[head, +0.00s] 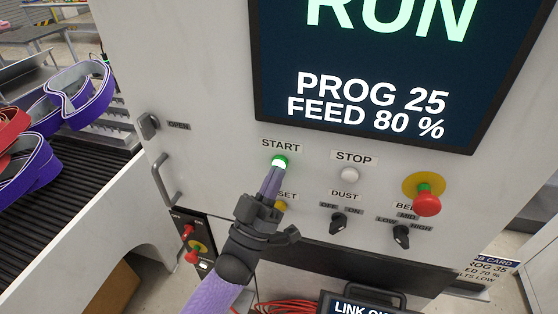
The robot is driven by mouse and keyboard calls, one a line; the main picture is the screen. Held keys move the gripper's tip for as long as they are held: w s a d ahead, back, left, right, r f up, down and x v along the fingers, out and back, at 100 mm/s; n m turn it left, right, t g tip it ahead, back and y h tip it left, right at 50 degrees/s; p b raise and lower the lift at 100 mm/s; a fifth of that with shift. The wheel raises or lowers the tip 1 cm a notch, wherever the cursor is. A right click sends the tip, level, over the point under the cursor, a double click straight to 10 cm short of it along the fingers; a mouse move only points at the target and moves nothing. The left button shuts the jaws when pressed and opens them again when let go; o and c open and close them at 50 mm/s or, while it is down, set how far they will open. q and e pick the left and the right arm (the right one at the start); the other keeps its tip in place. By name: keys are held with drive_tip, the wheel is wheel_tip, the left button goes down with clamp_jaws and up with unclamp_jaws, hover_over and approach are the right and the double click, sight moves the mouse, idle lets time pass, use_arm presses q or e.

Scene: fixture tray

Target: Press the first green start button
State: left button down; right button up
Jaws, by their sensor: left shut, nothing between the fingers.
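The green start button (280,162) sits under the START label on the pale machine panel and shows a bright, lit-looking face. My left gripper (275,171) is shut and empty, its fingertips at the lower edge of the button in the picture. I cannot tell whether they touch it. The gripper partly covers the label and the yellow button (281,206) below. My right gripper is not in view.
A white stop button (349,175) is to the right, with a red emergency button (426,204) farther right. Two black knobs (338,221) (401,237) sit below. A screen (375,70) reads RUN. A conveyor (70,185) with purple pieces is at left.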

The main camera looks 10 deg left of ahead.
use_arm(q)
drive_tip(key=shift+s, duration=0.4)
drive_tip(key=s+p, duration=0.2)
drive_tip(key=s, duration=0.3)
drive_tip(key=shift+a+p, duration=0.1)
drive_tip(key=shift+p, duration=0.2)
idle(0.4)
